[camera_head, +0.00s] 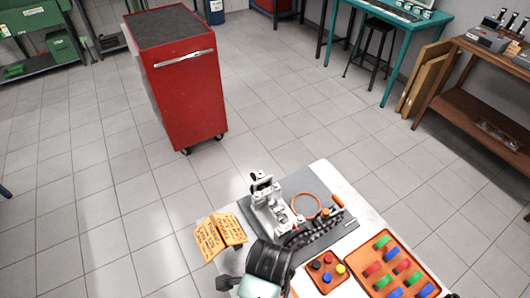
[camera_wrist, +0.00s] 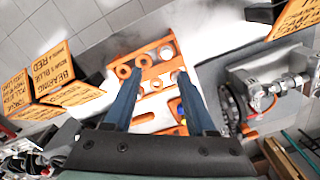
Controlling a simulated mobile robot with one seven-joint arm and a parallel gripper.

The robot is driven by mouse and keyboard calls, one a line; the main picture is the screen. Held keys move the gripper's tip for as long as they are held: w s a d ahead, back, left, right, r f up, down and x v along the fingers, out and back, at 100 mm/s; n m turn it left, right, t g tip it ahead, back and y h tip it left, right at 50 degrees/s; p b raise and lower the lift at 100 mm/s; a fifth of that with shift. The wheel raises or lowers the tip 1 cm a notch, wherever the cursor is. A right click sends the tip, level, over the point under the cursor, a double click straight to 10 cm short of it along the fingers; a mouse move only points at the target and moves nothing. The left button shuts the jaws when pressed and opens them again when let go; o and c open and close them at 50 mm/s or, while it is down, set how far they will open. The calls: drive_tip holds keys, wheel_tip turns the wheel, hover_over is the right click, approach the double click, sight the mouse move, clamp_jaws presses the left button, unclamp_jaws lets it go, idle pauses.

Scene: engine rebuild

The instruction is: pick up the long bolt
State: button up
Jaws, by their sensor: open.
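I cannot make out the long bolt with certainty in either view. In the head view my dark arm covers part of the work table's near left, and the fingertips cannot be made out there.
A silver engine assembly (camera_head: 266,208) stands on a grey mat (camera_head: 327,236) near an orange ring (camera_head: 305,194). Orange lettered cards (camera_head: 220,236) stand at left. A small tray of coloured caps (camera_head: 315,279) and a larger bearing tray (camera_head: 369,257) lie nearer. A red cabinet (camera_head: 187,95) stands beyond.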

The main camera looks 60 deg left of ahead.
drive_tip(key=shift+w+a+f+p, duration=0.1)
drive_tip(key=shift+a+f+p, duration=0.1)
drive_tip(key=shift+f, duration=0.95)
drive_tip(key=shift+w+a+f+p, duration=0.15)
drive_tip(key=shift+f+p, duration=0.1)
drive_tip(key=shift+f, duration=0.95)
drive_tip(key=shift+s+a+f+p, duration=0.1)
drive_tip(key=shift+a+f+p, duration=0.1)
drive_tip(key=shift+f, duration=0.95)
drive_tip(key=shift+c, duration=0.3)
clamp_jaws()
